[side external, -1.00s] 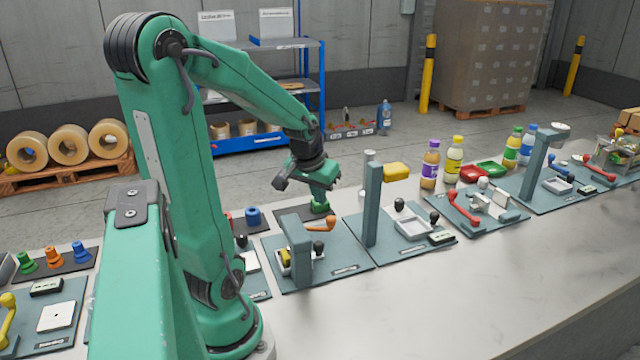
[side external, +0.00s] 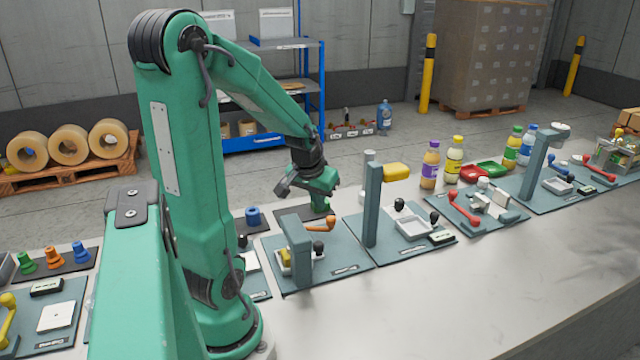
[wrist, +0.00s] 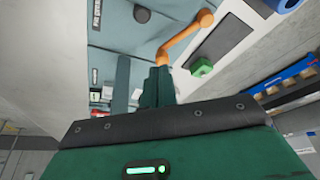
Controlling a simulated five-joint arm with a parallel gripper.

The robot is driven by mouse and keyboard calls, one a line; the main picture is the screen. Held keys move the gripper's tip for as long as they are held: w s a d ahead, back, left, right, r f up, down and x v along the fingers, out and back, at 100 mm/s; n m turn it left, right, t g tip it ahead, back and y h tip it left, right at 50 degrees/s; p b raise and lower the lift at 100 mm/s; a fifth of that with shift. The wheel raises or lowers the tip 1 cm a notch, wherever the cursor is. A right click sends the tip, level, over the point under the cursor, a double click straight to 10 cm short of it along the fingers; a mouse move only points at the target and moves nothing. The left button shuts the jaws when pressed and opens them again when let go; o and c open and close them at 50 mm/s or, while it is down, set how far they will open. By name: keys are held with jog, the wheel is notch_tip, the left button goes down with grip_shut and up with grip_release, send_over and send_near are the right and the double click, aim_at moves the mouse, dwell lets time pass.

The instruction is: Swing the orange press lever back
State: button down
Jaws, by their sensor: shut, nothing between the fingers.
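The orange press lever (side external: 318,227) is on a grey-blue press station (side external: 298,240), its ball end pointing right. In the wrist view the orange lever (wrist: 180,41) runs from just beyond my fingertips up to its ball at upper right. My gripper (side external: 321,192) is shut and empty, behind the lever in the side view. In the wrist view my shut gripper (wrist: 159,72) appears close to the lever's lower end; I cannot tell whether they touch.
A green knob (wrist: 203,68) sits on a dark strip beside the lever. Purple-labelled (side external: 429,166) and yellow-capped bottles (side external: 453,160) stand farther right. The front of the table is clear.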

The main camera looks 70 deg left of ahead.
aim_at(327, 220)
jog(key=shift+x, duration=3.9)
jog(key=shift+w+a+n, duration=0.6)
jog(key=shift+a+n, duration=0.1)
jog(key=shift+n, duration=0.3)
jog(key=shift+w+a+n, duration=0.4)
jog(key=shift+w+a, duration=0.1)
jog(key=shift+a, duration=0.25)
jog(key=shift+w+a, duration=0.15)
jog(key=shift+a, duration=0.3)
jog(key=shift+r, duration=0.2)
jog(key=d+v, duration=0.1)
jog(key=v, duration=0.8)
jog(key=shift+w+d+r, duration=0.15)
jog(key=shift+w+r, duration=0.1)
jog(key=shift+w, duration=0.05)
jog(key=shift+d, duration=0.1)
